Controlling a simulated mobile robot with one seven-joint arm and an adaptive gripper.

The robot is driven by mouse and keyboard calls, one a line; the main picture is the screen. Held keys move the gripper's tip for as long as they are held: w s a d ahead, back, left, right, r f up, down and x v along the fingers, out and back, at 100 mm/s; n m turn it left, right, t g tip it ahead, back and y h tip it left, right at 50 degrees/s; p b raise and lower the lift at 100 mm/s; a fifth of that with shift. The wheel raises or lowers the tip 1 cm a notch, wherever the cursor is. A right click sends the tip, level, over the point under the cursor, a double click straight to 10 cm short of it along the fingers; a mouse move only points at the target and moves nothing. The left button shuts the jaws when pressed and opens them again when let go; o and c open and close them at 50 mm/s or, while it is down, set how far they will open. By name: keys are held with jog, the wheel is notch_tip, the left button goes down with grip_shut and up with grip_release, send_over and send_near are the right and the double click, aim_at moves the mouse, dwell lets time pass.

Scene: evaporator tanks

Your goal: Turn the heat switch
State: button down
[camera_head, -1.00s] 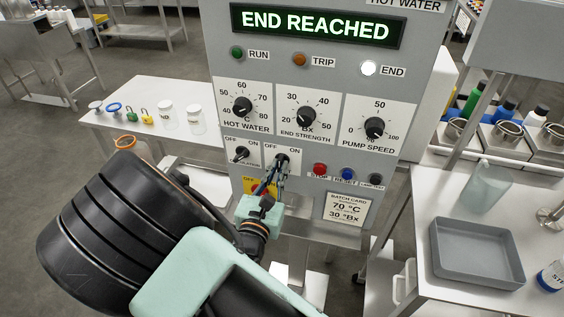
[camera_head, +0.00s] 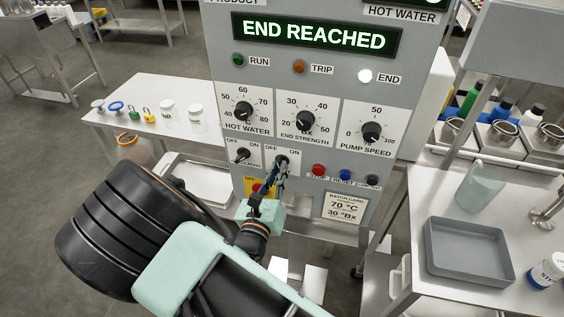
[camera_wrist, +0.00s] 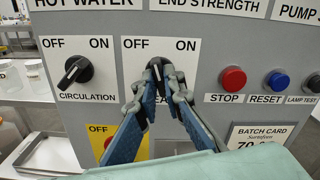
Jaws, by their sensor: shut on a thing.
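The heat switch (camera_wrist: 154,65) is a black rotary knob on the grey control panel, between OFF and ON marks. It also shows in the head view (camera_head: 281,161). My gripper (camera_wrist: 158,78) is shut on this knob, with a blue-grey finger on either side. The fingers cover much of the knob and most of the label below it, so its exact pointing is hard to tell. In the head view my gripper (camera_head: 280,172) reaches up to the panel from below.
The circulation switch (camera_wrist: 75,70) is close on the left. The red stop button (camera_wrist: 233,79) and blue reset button (camera_wrist: 278,82) are on the right. A yellow plate with a red part (camera_wrist: 105,140) lies below. The display (camera_head: 317,36) reads END REACHED, and the END lamp (camera_head: 366,76) glows white.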

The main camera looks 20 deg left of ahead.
jog(key=shift+r, duration=0.1)
jog(key=shift+n+p, duration=0.8)
jog(key=shift+n, duration=0.2)
jog(key=shift+n+p, duration=0.4)
jog(key=shift+n, duration=0.6)
